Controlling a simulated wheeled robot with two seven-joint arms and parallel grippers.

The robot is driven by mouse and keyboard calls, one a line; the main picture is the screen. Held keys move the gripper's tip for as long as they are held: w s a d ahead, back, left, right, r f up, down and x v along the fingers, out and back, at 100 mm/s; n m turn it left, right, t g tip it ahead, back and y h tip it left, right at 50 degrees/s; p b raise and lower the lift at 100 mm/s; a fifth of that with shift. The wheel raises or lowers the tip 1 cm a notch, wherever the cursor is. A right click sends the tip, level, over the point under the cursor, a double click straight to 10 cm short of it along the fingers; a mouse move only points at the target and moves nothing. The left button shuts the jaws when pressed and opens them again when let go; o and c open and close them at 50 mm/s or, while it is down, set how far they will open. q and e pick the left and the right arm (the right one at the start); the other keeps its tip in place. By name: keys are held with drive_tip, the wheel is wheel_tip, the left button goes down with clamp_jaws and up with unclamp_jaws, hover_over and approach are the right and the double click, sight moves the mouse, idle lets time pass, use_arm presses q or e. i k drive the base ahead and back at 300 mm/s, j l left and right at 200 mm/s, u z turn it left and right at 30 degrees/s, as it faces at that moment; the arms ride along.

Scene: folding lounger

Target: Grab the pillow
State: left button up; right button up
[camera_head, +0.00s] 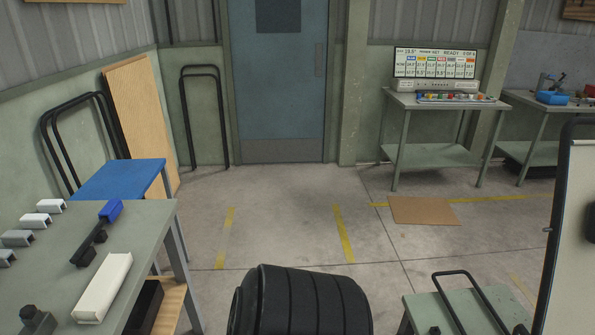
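I see nothing that I can clearly name as the pillow. A black, rounded, ribbed object (305,302) rises at the bottom middle, cut off by the lower edge. I cannot tell whether it is a cushion or something else. A cream panel with a black frame (578,235) stands tilted at the right edge, partly out of view, and I cannot tell if it is the lounger. Neither of my grippers is in view.
A grey-green workbench (150,225) with metal brackets and a white bar (102,287) stands at left. A low green surface with a black handle (463,312) is at lower right. Benches line the back right. A cardboard sheet (423,210) lies on the floor, which is open towards the blue door (279,95).

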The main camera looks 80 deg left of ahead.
sight(92, 307)
drive_tip(key=u, duration=4.1)
